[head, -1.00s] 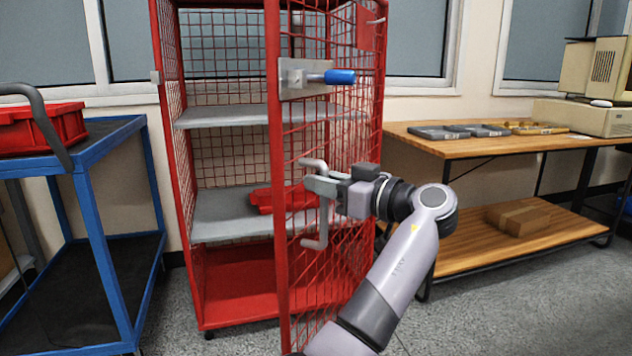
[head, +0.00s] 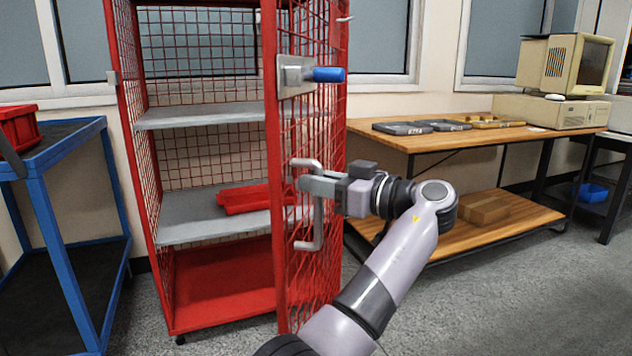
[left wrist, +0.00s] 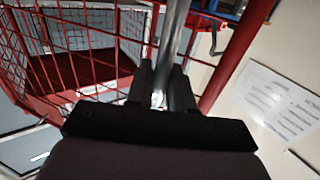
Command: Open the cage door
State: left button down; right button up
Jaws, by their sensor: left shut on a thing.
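The red mesh cage (head: 190,317) stands left of centre, with its front partly uncovered. Its red mesh door (head: 273,130) is swung outward towards me and seen at a steep angle. A grey C-shaped handle (head: 318,232) is on the door, below a latch plate with a blue grip (head: 328,75). My left gripper (head: 308,184) is shut on the upright bar of the handle. In the left wrist view the bar (left wrist: 173,38) runs between the dark fingers (left wrist: 163,92). My right gripper is not in view.
Inside the cage are grey shelves (head: 200,115) and a red tray (head: 240,200). A blue cart (head: 60,245) stands close on the left. A wooden bench (head: 440,140) with an old computer (head: 565,65) stands on the right. Grey floor (head: 520,290) is clear at front right.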

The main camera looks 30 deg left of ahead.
pick_arm(q)
jog(key=c, duration=1.1)
grip_release()
jog(key=shift+c, duration=0.2)
